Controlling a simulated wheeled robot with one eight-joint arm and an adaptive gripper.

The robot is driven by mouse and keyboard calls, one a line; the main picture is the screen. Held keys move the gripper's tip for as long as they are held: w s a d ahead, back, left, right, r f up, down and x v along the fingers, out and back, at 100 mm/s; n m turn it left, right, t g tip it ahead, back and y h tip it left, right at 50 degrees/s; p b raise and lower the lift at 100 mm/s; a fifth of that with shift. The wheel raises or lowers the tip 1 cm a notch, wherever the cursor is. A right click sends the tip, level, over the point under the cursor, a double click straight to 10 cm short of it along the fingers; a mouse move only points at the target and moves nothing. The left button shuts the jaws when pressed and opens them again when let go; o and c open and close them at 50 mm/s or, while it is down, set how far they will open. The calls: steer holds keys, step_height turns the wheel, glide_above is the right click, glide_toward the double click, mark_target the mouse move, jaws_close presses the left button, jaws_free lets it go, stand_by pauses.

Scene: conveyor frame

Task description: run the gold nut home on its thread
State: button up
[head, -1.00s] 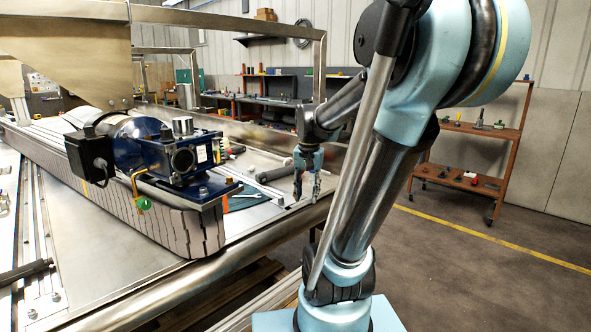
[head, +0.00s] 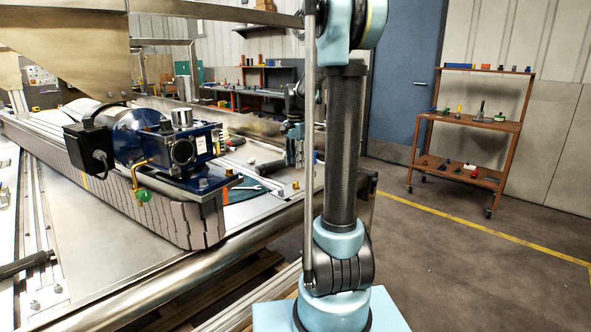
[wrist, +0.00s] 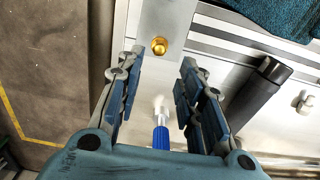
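The gold nut (wrist: 159,45) shows in the wrist view on a pale metal strip near the table edge. It lies in line with the gap between my fingertips, apart from both fingers. A small gold piece (head: 296,184) at the table's near right edge in the head view looks like the same nut. My gripper (wrist: 162,60) is open and empty, its two fingers spread to either side. In the head view my gripper (head: 294,158) points down over the table's right end. The thread under the nut cannot be made out.
A blue-handled tool (wrist: 161,138) and a black cylinder (wrist: 255,92) lie on the table, with blue cloth (wrist: 275,15) beyond. A blue motor unit (head: 165,150) stands left of my gripper. Open floor (head: 440,250) lies right of the table.

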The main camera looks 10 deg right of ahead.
mark_target(296, 183)
step_height(296, 183, down, 8)
steer(key=shift+f, duration=0.35)
steer(key=shift+c, duration=0.8)
jaws_close()
steer(key=m, duration=1.1)
steer(key=shift+m, duration=0.3)
steer(key=m, duration=1)
steer(key=shift+w+m, duration=0.1)
steer(key=shift+m, duration=0.2)
steer(key=shift+o, duration=0.2)
jaws_free()
